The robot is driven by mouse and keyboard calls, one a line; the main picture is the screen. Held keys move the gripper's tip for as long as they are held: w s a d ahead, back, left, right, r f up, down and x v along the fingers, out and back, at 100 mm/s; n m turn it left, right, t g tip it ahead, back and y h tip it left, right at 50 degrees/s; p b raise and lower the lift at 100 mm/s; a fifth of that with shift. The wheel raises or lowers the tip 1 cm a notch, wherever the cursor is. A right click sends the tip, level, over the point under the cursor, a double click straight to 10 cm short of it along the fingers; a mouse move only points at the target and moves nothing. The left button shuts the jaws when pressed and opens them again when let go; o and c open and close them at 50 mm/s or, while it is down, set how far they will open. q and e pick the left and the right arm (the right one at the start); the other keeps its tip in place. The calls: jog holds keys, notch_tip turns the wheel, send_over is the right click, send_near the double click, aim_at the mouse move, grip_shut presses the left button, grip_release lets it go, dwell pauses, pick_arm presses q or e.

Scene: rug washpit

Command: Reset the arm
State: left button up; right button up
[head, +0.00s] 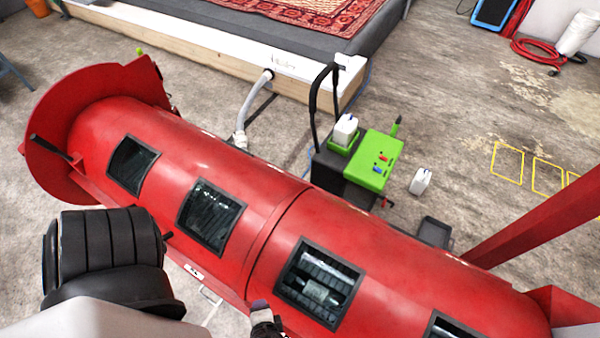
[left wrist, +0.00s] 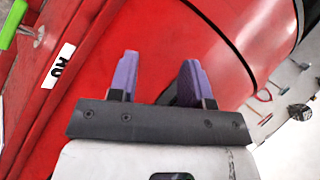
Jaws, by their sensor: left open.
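My left gripper (left wrist: 155,80) shows in the left wrist view with its two purple fingers apart and nothing between them. Behind the fingers is the smooth red shell of a large drum machine (left wrist: 150,30); I cannot tell whether they touch it. In the head view the red drum (head: 240,185) lies across the middle, with dark square windows along its side. A small purple-tipped part shows at the bottom edge of the head view, mostly cut off; I cannot tell which arm it belongs to. My black ribbed arm link is at the lower left. My right gripper is not identifiable.
A patterned rug (head: 310,12) lies on a raised platform at the back. A red beam (head: 535,225) slants up at right.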

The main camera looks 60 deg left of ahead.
pick_arm(q)
jog(key=w+a+r+t+h+p, duration=0.1)
jog(key=r+p, duration=0.4)
jog(key=r, duration=0.5)
jog(key=w+a+r+t+h+p, duration=0.1)
jog(key=w+r+h+p, duration=0.3)
jog(key=r, duration=0.6)
jog(key=w+a+r+n+h+p, duration=0.1)
jog(key=w+r+h+p, duration=0.1)
jog(key=w+r+p, duration=0.2)
notch_tip(320, 180, up, 7)
jog(key=p, duration=0.3)
jog(key=shift+a+f+t+h, duration=0.15)
jog(key=shift+f+t+h, duration=0.05)
jog(key=shift+t+h, duration=0.2)
pick_arm(e)
notch_tip(320, 180, up, 19)
jog(key=shift+d, duration=0.1)
jog(key=shift+c, duration=0.4)
